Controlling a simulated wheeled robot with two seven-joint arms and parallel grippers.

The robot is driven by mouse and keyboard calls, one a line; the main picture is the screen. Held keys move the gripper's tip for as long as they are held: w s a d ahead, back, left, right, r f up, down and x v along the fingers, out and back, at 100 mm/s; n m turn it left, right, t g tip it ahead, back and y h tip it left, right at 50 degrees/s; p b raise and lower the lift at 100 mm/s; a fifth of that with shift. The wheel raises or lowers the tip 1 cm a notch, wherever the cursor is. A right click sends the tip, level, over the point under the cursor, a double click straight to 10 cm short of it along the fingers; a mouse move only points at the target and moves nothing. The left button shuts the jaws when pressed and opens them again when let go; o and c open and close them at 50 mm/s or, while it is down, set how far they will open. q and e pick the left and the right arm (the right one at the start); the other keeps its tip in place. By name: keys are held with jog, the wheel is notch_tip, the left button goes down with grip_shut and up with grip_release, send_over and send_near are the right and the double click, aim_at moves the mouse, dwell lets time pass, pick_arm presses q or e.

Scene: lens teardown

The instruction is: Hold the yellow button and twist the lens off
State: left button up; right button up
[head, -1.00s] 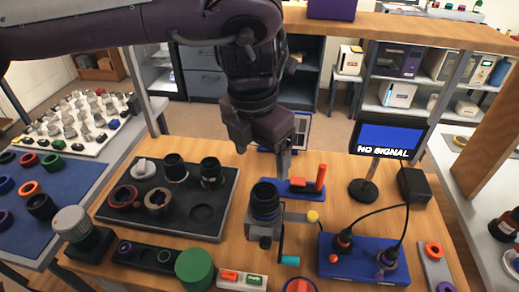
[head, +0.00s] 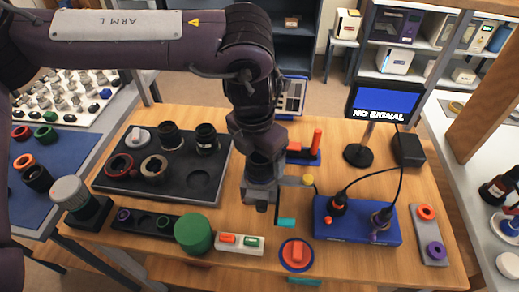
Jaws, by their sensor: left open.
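The yellow button (head: 308,180) sits at the right end of an arm on the grey fixture (head: 261,194) near the middle of the table. My left gripper (head: 264,172) comes down from above over the fixture and is open. It hides the black lens that stands on the fixture, so I cannot tell whether its fingers touch the lens. A teal handle (head: 286,222) shows at the fixture's lower right. My right gripper is not in view.
A dark tray (head: 204,182) with lens parts lies left of the fixture. A green cylinder (head: 193,234) stands front left. A blue box (head: 340,228) with plugged cables is to the right, and a monitor (head: 386,102) reading NO SIGNAL is behind it.

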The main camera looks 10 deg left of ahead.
pick_arm(q)
jog(key=c, duration=1.1)
jog(key=shift+c, duration=0.6)
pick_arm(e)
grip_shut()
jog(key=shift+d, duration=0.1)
